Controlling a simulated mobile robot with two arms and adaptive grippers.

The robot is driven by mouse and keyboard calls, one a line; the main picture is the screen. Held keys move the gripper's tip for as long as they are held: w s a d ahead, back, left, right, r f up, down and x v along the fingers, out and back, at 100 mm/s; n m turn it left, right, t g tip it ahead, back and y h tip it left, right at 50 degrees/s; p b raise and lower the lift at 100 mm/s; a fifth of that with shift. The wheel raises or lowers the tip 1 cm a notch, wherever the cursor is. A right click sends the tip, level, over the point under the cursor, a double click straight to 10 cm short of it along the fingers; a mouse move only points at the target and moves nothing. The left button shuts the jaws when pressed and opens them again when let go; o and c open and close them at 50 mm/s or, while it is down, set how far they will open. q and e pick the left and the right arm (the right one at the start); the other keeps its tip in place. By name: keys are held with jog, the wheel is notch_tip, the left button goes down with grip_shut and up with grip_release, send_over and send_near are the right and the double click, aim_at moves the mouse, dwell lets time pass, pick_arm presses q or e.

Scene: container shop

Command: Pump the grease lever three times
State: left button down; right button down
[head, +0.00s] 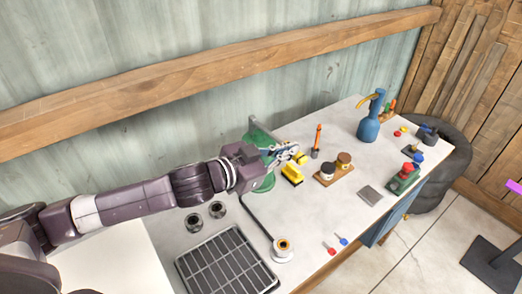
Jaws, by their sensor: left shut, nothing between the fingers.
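A blue bottle-shaped pump (368,128) stands upright at the far part of the bench, with an orange-yellow lever (366,101) on its top reaching out to the left. It looks like the grease pump; no other label shows. My left gripper (297,154) is shut and empty. It is over the bench beside a green stand (258,137), close to a yellow block (292,173), well to the left of the pump and apart from it. I cannot tell whether the gripper touches the green stand. My right gripper is not in view.
Between gripper and pump are an upright orange-handled tool (318,139) and a wooden holder with jars (336,174). A black grid tray (226,262) and a white spool (282,250) lie in front. A wooden beam (200,78) runs along the wall behind.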

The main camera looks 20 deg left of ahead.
pick_arm(q)
jog(key=b+v, duration=0.5)
jog(key=v, duration=0.5)
jog(key=shift+w+r, duration=0.1)
dwell(0.6)
